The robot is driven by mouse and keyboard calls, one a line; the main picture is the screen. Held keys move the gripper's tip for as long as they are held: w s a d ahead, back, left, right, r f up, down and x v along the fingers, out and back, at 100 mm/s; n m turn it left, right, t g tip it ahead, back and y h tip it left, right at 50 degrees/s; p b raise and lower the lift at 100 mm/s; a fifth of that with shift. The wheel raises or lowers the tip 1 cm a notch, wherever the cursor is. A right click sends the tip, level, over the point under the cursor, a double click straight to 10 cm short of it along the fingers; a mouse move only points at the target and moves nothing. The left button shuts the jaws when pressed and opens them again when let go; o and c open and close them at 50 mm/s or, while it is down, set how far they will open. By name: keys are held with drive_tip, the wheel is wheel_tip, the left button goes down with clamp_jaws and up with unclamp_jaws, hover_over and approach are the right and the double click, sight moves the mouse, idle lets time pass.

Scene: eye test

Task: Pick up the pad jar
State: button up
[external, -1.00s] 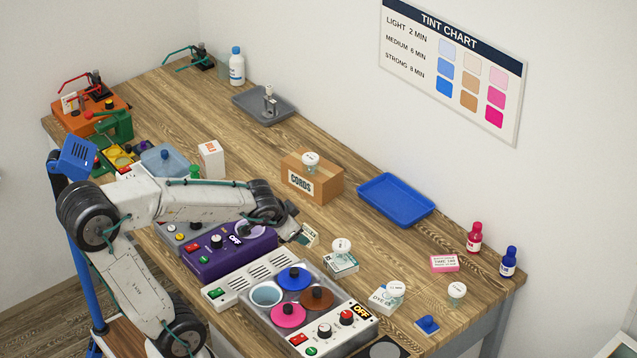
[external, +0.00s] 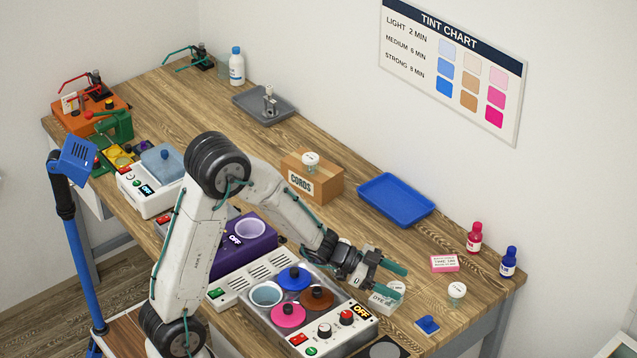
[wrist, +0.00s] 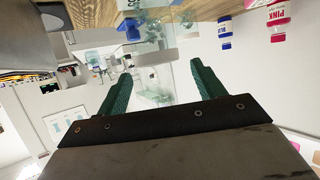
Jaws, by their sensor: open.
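Several small clear jars with white lids are in the external view, their lettering too small to read, so I cannot tell which is the pad jar. One jar (external: 311,161) stands on the cardboard CORDS box (external: 318,187). Another jar (external: 457,290) stands on the bare table at the right. A third jar (external: 397,287) is at the white DYE box (external: 380,304), partly covered by my gripper. My gripper (external: 398,277) is open, its green fingers level with that jar. In the wrist view, a blurred clear shape (wrist: 152,88) shows between my open fingers (wrist: 161,72); I cannot tell if they touch it.
A warmer with colored lids (external: 288,312) is just left of my gripper. A blue tray (external: 373,203) lies behind. Pink (external: 474,240) and blue (external: 508,264) bottles, a pink box (external: 445,264) and a small blue item (external: 427,325) are at the right.

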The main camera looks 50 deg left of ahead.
drive_tip(key=shift+f, duration=0.4)
wheel_tip(320, 180, down, 3)
drive_tip(key=shift+r, duration=0.15)
drive_tip(key=shift+x, duration=1.1)
drive_tip(key=shift+w+d+f, duration=0.25)
drive_tip(key=shift+d, duration=0.05)
drive_tip(key=c, duration=1.1)
drive_tip(key=shift+r, duration=0.15)
